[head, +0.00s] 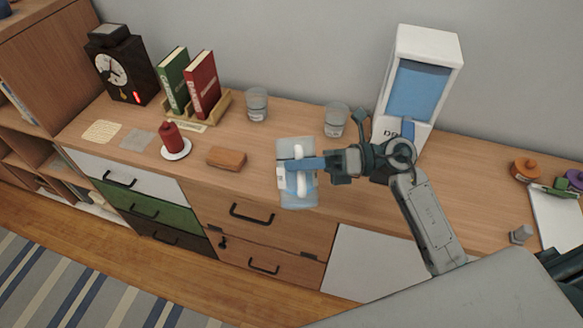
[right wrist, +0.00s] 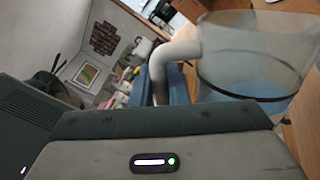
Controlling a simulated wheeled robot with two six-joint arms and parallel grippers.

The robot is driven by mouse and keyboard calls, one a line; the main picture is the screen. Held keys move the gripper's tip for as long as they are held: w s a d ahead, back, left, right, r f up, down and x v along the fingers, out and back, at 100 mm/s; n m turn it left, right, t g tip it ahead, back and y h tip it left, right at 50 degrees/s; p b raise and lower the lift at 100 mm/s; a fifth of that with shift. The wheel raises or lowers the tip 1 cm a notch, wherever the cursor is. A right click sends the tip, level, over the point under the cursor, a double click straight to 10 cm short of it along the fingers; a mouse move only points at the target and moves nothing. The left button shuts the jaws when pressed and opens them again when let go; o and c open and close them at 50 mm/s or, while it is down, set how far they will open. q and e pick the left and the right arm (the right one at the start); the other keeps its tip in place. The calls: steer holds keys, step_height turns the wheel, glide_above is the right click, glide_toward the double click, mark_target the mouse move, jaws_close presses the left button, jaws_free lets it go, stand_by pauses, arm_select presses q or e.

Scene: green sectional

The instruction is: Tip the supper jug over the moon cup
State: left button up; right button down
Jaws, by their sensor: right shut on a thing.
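A clear bluish jug (head: 296,199) with a white handle is in my right gripper (head: 306,164), at the front edge of the counter. The right gripper is shut on the handle. In the right wrist view the jug (right wrist: 255,60) fills the upper right, with its white handle and a dark band around it. I cannot tell how far it is tilted. Two clear cups stand behind it: a left cup (head: 257,104) and a right cup (head: 335,120), partly beside my gripper. Both are apart from the jug. Their markings are too small to tell which is the moon cup.
A white dispenser (head: 427,50) stands against the wall behind my right arm. A brown block (head: 227,158), a red candle (head: 172,138) on a white dish, books (head: 203,85) and a dark clock (head: 122,70) are to the left. The counter between block and cups is clear.

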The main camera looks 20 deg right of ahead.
steer(key=s+n+b, duration=0.1)
steer(key=n+b, duration=0.1)
steer(key=s+r+n+b, duration=0.1)
steer(key=b, duration=0.1)
steer(key=shift+a+n, duration=0.2)
steer(key=shift+n, duration=0.2)
arm_select(q)
steer(key=w+f+b, duration=0.1)
steer(key=w+f, duration=0.2)
steer(key=w, duration=0.2)
steer(key=shift+f, duration=0.15)
arm_select(e)
steer(key=shift+s+r+n, duration=0.3)
steer(key=shift+r+n, duration=0.3)
steer(key=shift+r, duration=0.2)
arm_select(q)
steer(key=shift+f, duration=0.1)
step_height(320, 180, down, 4)
steer(key=b, duration=0.4)
steer(key=shift+w+f+b, duration=0.1)
steer(key=shift+f+b, duration=0.15)
steer(key=shift+b, duration=0.15)
arm_select(e)
steer(key=s+r+n, duration=0.1)
steer(key=n, duration=0.1)
steer(key=s+r+n, duration=0.2)
steer(key=shift+a+n, duration=0.3)
steer(key=shift+a, duration=0.05)
